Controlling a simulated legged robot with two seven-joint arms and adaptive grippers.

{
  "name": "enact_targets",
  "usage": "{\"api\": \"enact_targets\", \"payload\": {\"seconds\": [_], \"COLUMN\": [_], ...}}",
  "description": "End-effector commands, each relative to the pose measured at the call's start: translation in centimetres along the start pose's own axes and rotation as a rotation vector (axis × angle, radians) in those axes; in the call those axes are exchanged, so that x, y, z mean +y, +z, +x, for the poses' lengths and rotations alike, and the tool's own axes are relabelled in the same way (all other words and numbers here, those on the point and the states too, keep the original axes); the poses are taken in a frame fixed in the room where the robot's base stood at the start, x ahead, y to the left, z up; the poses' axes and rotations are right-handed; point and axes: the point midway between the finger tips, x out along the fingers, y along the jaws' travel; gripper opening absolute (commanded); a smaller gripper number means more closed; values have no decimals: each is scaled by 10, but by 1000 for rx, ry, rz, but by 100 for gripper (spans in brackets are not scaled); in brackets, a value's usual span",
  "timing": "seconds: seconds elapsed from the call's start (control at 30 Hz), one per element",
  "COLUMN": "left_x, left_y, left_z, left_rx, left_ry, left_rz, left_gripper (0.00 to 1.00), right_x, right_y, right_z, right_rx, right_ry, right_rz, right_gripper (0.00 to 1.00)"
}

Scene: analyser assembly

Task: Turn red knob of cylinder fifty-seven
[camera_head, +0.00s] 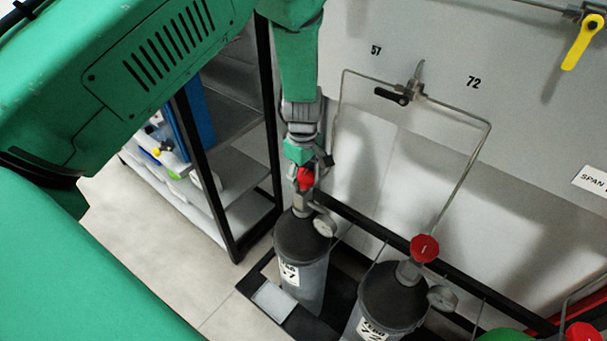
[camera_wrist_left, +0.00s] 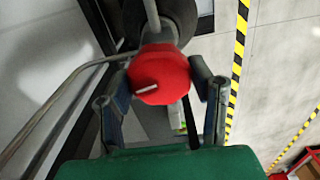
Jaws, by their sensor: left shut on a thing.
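The grey cylinder fifty-seven (camera_head: 302,268) stands upright on a dark base near the wall, with a white label on its front. Its red knob (camera_head: 305,179) sits on top of the valve. My left gripper (camera_head: 305,172) comes down from above and is shut on the red knob. In the left wrist view the red knob (camera_wrist_left: 160,75), with a white mark on its face, sits between the two fingers (camera_wrist_left: 163,85). Part of the knob is hidden by the gripper in the head view. My right gripper is not in view.
Cylinder seventy-two (camera_head: 388,300) stands to the right with its own red knob (camera_head: 424,248). Round gauges sit beside both valves. A thin pipe (camera_head: 470,165) runs along the wall above. A black-framed shelf (camera_head: 235,185) stands to the left, with open floor before it.

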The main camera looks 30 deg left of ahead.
Motion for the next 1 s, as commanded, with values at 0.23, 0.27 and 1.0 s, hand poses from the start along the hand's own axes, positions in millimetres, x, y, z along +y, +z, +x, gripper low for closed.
{"api": "enact_targets", "payload": {"seconds": [0.23,0.27,1.0], "left_x": [3,3,2], "left_y": [0,0,-1], "left_z": [-1,-1,-40], "left_rx": [2,2,3], "left_ry": [7,7,7], "left_rz": [-2,-2,1], "left_gripper": [20,20,70], "right_x": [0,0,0], "right_y": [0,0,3], "right_z": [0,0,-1], "right_rx": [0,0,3], "right_ry": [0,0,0], "right_rz": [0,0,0], "right_gripper": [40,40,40]}}
